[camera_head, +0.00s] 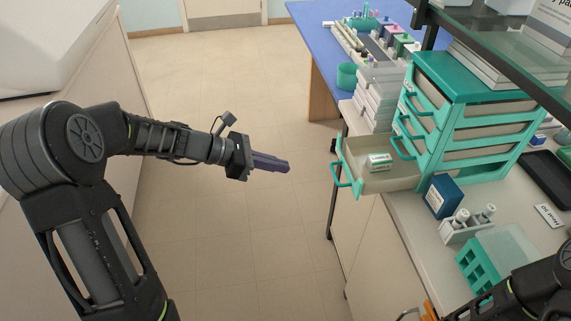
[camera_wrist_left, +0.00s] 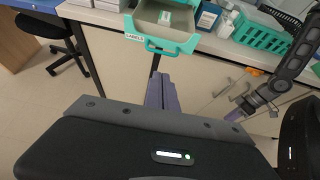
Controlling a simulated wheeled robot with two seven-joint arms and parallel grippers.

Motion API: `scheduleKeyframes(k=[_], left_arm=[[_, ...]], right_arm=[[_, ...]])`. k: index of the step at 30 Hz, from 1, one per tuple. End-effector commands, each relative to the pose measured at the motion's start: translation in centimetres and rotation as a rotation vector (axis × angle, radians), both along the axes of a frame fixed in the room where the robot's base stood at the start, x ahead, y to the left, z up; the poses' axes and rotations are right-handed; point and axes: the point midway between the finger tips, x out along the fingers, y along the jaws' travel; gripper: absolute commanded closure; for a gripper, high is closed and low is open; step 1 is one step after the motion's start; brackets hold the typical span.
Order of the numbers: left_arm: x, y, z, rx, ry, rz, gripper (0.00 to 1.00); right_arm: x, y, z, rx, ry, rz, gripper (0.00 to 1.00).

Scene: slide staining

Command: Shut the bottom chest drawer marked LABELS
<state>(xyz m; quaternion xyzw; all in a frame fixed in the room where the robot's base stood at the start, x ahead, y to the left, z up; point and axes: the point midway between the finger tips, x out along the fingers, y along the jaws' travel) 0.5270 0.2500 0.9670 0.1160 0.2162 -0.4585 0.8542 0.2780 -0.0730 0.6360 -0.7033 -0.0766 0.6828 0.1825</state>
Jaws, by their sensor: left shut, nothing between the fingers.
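The teal chest (camera_head: 465,78) stands on the right-hand bench. Its bottom drawer (camera_head: 402,180) is pulled out to the left, over the bench edge, with a small white and green box (camera_head: 379,162) inside. In the left wrist view the drawer front (camera_wrist_left: 172,38) carries the tag LABELS (camera_wrist_left: 134,38) and a teal loop handle (camera_wrist_left: 160,50). My left gripper (camera_head: 287,168) is shut and empty, in the air left of the drawer front and apart from it. My right gripper (camera_wrist_left: 236,115) shows small in the left wrist view; its opening is unclear.
A blue box (camera_head: 443,196), a vial rack (camera_head: 466,224) and a teal rack (camera_head: 490,255) stand in front of the chest. Stacked white boxes (camera_head: 376,100) stand behind the drawer. A glass shelf (camera_head: 500,45) overhangs the chest. Open floor (camera_head: 240,230) lies below my left gripper.

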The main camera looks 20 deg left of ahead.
Motion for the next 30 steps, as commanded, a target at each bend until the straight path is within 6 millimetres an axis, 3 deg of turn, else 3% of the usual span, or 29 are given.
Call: scheduleKeyframes(k=[12,18,30], left_arm=[[3.7,-6.0,-3.7,-0.002,0.003,-0.006,1.00],[5.4,-8.5,-4.4,0.000,0.000,-0.004,1.00],[6.2,-9.4,-4.8,0.000,0.000,-0.001,1.00]], right_arm=[[-0.1,0.0,1.0,-0.002,0.004,-0.001,0.64],[-0.2,-0.1,1.6,-0.004,0.007,-0.002,0.64],[-0.3,-0.1,1.7,-0.005,0.008,-0.003,0.64]])
